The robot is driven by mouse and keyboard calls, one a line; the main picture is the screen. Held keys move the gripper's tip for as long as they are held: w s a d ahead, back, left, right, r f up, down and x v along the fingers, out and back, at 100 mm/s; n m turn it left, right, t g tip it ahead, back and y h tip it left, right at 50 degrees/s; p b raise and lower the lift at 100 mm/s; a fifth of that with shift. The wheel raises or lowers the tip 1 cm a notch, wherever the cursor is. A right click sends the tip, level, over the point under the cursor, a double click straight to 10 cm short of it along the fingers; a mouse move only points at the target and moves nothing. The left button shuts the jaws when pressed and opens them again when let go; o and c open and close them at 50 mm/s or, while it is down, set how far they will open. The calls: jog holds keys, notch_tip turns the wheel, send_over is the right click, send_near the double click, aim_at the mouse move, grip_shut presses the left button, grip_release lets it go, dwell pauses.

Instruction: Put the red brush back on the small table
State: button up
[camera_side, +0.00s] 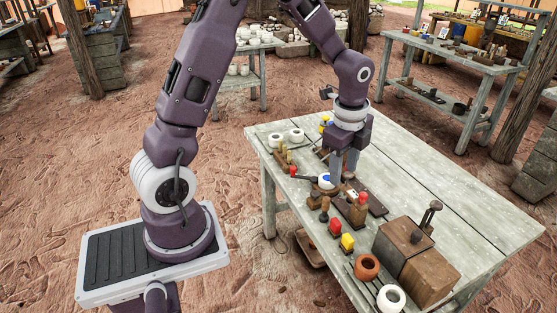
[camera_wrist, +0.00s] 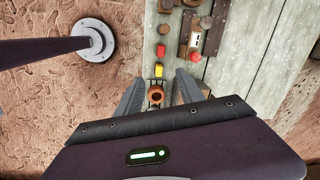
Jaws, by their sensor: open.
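Two small red things stand on the near weathered wooden table (camera_side: 460,205): a red-topped piece (camera_side: 336,226) near its left edge and a red knob (camera_side: 361,198) at the end of a dark board. In the wrist view they show as a red piece (camera_wrist: 161,50) and a red knob (camera_wrist: 197,57). I cannot tell which, if either, is the red brush. My gripper (camera_side: 343,179) points down over the table's left part, among small tools. In the wrist view its fingers (camera_wrist: 160,78) are apart, with nothing visibly held. Which table is the small one is unclear.
A yellow piece (camera_side: 347,243), an orange-brown ring pot (camera_side: 367,267), a white ring pot (camera_side: 391,298) and a brown wooden box (camera_side: 402,243) stand toward the front. White bowls (camera_side: 297,135) sit behind. The table's right side is clear. Other tables (camera_side: 455,52) stand farther back.

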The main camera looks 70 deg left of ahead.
jog(key=s+d+r+n+t, duration=0.2)
jog(key=s+d+r+n, duration=0.2)
jog(key=s+r+n, duration=0.5)
jog(key=s+d+r+n+t, duration=0.1)
jog(key=s+d+r+n, duration=0.1)
jog(key=s, duration=0.4)
jog(key=s+d+r+n+t, duration=0.1)
jog(key=s+r+n, duration=0.2)
jog(key=s, duration=0.4)
jog(key=shift+s+d+r+t+h, duration=0.3)
jog(key=shift+d+r, duration=0.1)
jog(key=shift+r, duration=0.25)
